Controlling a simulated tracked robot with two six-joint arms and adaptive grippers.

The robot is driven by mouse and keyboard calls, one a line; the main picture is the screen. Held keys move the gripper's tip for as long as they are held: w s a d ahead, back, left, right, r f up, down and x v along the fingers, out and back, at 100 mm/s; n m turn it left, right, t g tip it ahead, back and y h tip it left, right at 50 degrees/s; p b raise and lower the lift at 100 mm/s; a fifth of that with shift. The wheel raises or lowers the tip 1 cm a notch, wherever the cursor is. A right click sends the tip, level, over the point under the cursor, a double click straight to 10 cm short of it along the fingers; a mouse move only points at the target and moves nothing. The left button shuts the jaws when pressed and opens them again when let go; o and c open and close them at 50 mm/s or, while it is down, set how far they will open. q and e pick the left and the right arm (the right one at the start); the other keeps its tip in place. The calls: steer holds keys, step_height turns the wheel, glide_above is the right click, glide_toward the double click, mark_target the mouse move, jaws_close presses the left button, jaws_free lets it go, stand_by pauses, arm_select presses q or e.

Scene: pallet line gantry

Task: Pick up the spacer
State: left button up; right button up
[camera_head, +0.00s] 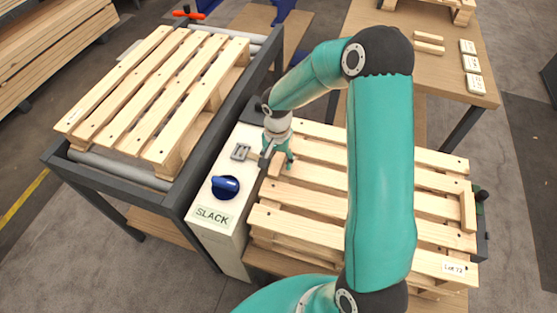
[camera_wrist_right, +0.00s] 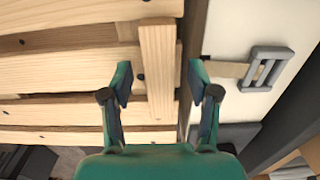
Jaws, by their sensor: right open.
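The spacer, a short pale wooden strip (camera_wrist_right: 158,70), lies across the slats near the pallet's edge in the right wrist view. In the head view it shows partly (camera_head: 275,165) beside the fingers of my right gripper (camera_head: 277,158). In the wrist view my right gripper (camera_wrist_right: 161,80) is open, with the spacer between its two fingers in the picture and a gap on each side. Whether the fingertips are down at its height I cannot tell. A similar wooden strip (camera_head: 467,207) lies near the right end of the same pallet. My left gripper is not in view.
A white post marked SLACK (camera_head: 213,217) with a blue knob (camera_head: 225,187) and a grey bracket (camera_head: 240,152) stands close left of my right gripper. Another pallet (camera_head: 150,95) rests on the roller frame. A wooden table (camera_head: 410,75) with small blocks is behind.

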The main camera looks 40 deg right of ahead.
steer(key=shift+f, duration=0.4)
jaws_close()
steer(key=shift+r, duration=0.2)
